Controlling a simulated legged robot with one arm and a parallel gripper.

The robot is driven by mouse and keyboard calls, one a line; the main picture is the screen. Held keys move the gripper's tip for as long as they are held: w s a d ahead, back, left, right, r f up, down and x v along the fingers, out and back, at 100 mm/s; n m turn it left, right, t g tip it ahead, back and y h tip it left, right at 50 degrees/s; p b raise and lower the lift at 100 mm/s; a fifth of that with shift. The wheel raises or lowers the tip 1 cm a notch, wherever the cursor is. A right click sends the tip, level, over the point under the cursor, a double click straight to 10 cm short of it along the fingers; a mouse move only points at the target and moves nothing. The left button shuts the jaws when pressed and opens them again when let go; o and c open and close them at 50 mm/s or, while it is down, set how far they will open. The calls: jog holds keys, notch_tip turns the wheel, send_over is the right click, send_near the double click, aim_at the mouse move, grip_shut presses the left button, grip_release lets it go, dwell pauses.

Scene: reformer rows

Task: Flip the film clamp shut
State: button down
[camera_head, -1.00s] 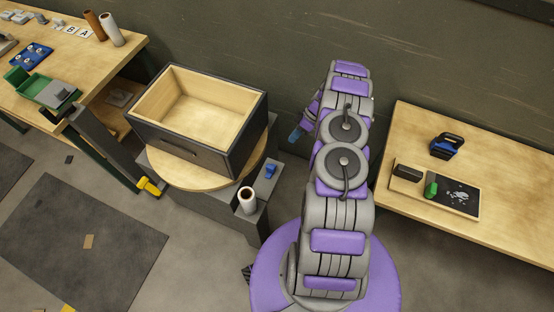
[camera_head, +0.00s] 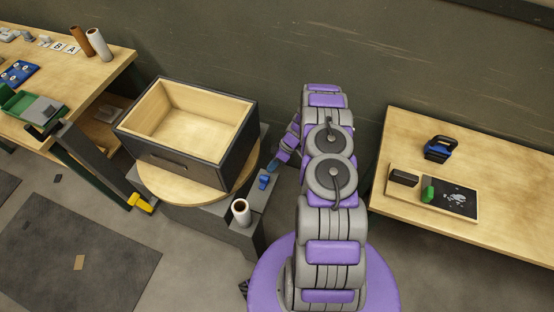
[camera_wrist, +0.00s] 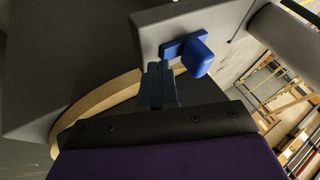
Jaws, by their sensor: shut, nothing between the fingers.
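The blue film clamp (camera_head: 264,182) sits on the grey stand (camera_head: 230,232) beside the round wooden turntable. In the wrist view the clamp (camera_wrist: 196,53) shows a blue block and arm on a grey surface. My gripper (camera_head: 274,166) is just behind and above the clamp in the head view. In the wrist view my gripper (camera_wrist: 159,69) is shut with nothing in it, its tips at the left end of the clamp's arm. I cannot tell whether they touch. A roll of film (camera_head: 241,211) stands on the stand in front of the clamp.
A dark open box (camera_head: 180,168) with a pale wooden inside rests on the turntable (camera_head: 160,192). A right bench (camera_head: 400,135) holds a blue-black tool (camera_head: 438,149) and a framed board (camera_head: 465,212).

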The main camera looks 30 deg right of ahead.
aim_at(267, 180)
jog(key=shift+s+a, duration=0.75)
jog(key=shift+a, duration=0.15)
jog(key=shift+s+a+b, duration=0.15)
jog(key=shift+s+a, duration=0.6)
jog(key=shift+a, duration=0.2)
jog(key=shift+s+a+b, duration=0.15)
jog(key=shift+s+a, duration=0.6)
jog(key=shift+a, duration=0.2)
